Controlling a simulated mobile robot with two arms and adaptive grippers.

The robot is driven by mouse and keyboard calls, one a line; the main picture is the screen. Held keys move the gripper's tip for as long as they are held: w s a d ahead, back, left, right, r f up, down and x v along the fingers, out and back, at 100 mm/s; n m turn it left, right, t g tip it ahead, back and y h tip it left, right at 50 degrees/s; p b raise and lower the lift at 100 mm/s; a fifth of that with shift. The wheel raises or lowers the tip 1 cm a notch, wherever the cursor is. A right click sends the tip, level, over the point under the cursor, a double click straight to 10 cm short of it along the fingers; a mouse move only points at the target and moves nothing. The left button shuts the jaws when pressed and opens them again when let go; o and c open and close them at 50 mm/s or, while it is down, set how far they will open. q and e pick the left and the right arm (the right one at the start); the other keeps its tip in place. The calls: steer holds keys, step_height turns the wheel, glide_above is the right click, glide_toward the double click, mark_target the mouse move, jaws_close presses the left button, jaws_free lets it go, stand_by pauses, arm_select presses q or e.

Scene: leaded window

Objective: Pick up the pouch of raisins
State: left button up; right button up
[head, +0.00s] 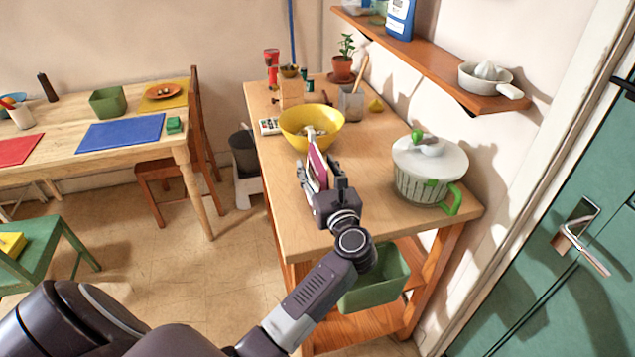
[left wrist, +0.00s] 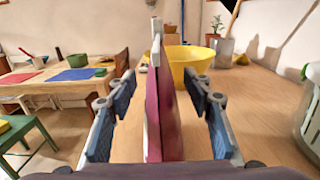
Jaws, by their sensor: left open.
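The pouch of raisins, which I take to be the flat maroon packet (head: 317,164) with a pale edge, stands upright on the wooden worktop (head: 375,215), in front of the yellow bowl. In the left wrist view the pouch (left wrist: 166,115) is seen nearly edge-on. My left gripper (head: 322,177) is around it with its fingers open, one on each side. In the left wrist view the blue finger pads of the left gripper (left wrist: 163,95) show gaps to the pouch on both sides. The pouch's lower end is hidden by the gripper. My right gripper is not in view.
The yellow bowl (head: 311,128) stands just beyond the pouch. A salad spinner (head: 430,168) with a green handle stands to the right. The worktop's front is clear.

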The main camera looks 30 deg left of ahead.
arm_select(q)
jaws_close()
steer(key=shift+r, duration=0.1)
stand_by(0.5)
